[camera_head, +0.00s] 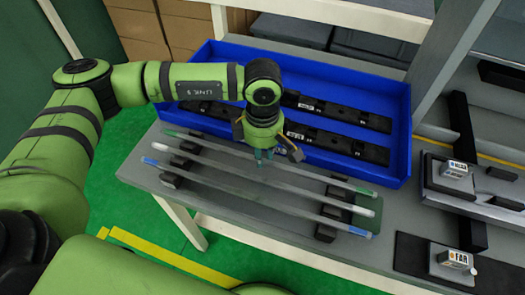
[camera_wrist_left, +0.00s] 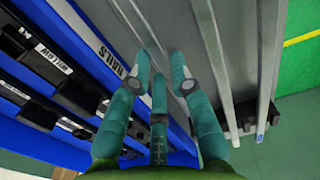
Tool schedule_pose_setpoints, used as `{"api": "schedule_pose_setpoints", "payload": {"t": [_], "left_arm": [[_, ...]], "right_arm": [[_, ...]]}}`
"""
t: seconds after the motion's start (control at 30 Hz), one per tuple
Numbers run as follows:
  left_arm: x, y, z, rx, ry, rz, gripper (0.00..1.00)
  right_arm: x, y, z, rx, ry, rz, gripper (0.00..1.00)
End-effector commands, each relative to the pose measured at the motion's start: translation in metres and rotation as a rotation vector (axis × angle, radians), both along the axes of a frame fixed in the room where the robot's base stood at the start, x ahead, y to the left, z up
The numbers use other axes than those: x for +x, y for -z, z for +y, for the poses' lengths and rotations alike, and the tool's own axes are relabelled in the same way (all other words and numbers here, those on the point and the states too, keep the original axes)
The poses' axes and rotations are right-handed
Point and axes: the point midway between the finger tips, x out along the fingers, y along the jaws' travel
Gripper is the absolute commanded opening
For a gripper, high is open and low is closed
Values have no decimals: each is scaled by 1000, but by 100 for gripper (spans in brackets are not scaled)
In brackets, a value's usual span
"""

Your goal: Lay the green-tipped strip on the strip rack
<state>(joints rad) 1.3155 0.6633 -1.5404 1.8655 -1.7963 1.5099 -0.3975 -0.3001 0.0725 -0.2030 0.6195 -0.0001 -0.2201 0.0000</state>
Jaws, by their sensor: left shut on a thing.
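The green-tipped strip (camera_head: 310,173) is a long, thin grey bar, the farthest of three roughly parallel strips, alongside the blue bin. My left gripper (camera_head: 262,165) points down and is shut on it near its middle. In the left wrist view, the strip (camera_wrist_left: 138,25) runs between my fingers (camera_wrist_left: 162,78), which hide part of it. The strip rack shows as dark support blocks (camera_head: 326,232) near both ends of the strips. I cannot tell whether the held strip touches the blocks or hangs just above. My right gripper is out of view.
A white-tipped strip (camera_head: 290,187) and a blue-tipped strip (camera_head: 270,203) lie on the blocks nearer to me. The blue bin (camera_head: 395,140) with black labelled rails stands behind. Dark plates with small labelled blocks (camera_head: 452,262) lie at right on the grey table.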

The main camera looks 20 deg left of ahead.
Motion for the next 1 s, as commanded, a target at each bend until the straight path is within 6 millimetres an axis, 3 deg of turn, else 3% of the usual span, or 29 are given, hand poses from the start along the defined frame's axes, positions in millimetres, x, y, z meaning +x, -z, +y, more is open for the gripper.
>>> {"api": "schedule_pose_setpoints", "payload": {"t": [0.07, 0.1, 0.13, 0.17, 0.63, 1.0], "left_arm": [[0, 4, 0, 0, 1, 0, 0], [0, 3, 0, 0, 1, 0, 29], [0, 2, 0, 0, 1, 0, 41], [0, 2, 0, 0, 1, 0, 45], [1, -7, 0, 0, 1, -4, 45], [2, -83, -1, -1, 1, -6, 45]], "right_arm": [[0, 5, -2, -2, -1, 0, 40], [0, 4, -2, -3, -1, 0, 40], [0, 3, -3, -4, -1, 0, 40], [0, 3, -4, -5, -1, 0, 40], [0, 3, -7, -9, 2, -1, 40], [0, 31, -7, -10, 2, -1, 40]]}}
